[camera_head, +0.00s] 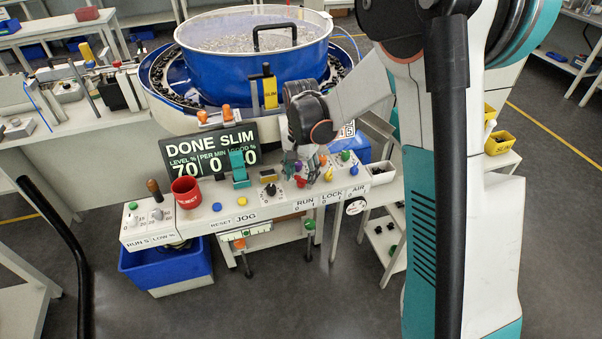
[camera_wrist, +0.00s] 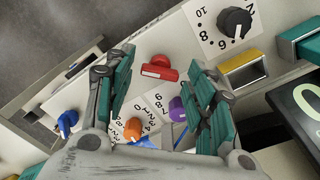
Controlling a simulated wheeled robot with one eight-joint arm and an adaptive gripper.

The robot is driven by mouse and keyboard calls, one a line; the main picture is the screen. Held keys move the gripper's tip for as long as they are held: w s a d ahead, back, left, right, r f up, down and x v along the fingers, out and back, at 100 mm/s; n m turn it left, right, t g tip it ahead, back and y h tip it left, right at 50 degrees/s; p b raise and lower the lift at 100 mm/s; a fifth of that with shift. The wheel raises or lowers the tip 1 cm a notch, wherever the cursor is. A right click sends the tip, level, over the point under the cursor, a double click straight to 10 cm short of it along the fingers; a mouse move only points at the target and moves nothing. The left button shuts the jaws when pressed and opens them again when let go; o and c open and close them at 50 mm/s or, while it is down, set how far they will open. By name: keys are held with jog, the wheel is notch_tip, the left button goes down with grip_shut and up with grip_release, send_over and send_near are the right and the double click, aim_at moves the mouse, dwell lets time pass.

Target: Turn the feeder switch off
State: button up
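The control panel (camera_head: 240,198) stands in front of the blue feeder bowl (camera_head: 252,66). A red switch knob (camera_head: 300,182) sits on it above the RUN label; I take this for the feeder switch. In the wrist view the red knob (camera_wrist: 158,67) shows in the gap between my fingers, with the fingers apart from it. My gripper (camera_head: 302,160) is over the panel; its open, empty fingers (camera_wrist: 160,62) show in the wrist view. In the head view the gripper hides part of the panel behind the red knob.
Close by are a purple knob (camera_wrist: 178,108), an orange knob (camera_wrist: 133,128), a blue knob (camera_wrist: 68,120) and a black dial (camera_wrist: 235,22). A red cup (camera_head: 187,192) and a green JOG lever (camera_head: 238,167) stand left. The display (camera_head: 212,150) reads DONE SLIM.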

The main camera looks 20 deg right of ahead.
jog(key=c, duration=0.7)
jog(key=shift+n, duration=0.4)
jog(key=n, duration=0.2)
jog(key=shift+n, duration=0.4)
jog(key=n, duration=0.3)
jog(key=shift+n+p, duration=0.3)
jog(key=n, duration=1)
jog(key=shift+n, duration=0.5)
